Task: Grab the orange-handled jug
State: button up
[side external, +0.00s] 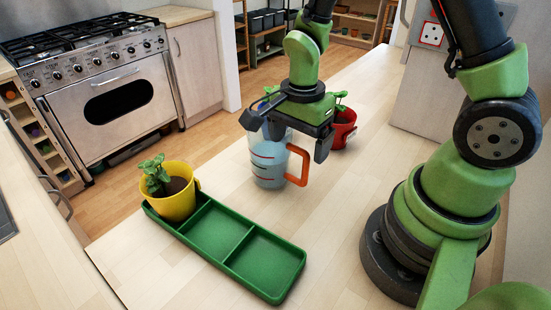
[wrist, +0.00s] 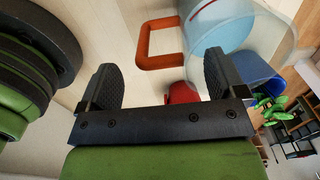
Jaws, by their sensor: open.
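The jug (side external: 268,168) is clear with bluish contents and red markings, and stands upright on the wooden table. Its orange handle (side external: 300,165) points right in the side view. My gripper (side external: 287,136) is open and empty, over the jug's upper part and handle, hiding part of the rim. In the wrist view the orange handle (wrist: 142,48) lies beyond the gap between my fingers (wrist: 160,80), and the jug body (wrist: 225,28) is at upper right. The handle is not between the fingers; I cannot tell whether anything touches.
A green tray (side external: 240,262) holds a yellow plant pot (side external: 174,203) in its far-left compartment. A red plant pot (side external: 340,130) stands behind the jug. A blue pot (wrist: 252,72) with a plant is close to the jug. The table right of the tray is clear.

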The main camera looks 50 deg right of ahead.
jog(key=shift+f, duration=1.9)
jog(key=shift+w, duration=0.1)
jog(key=c, duration=1.4)
jog(key=shift+r, duration=0.15)
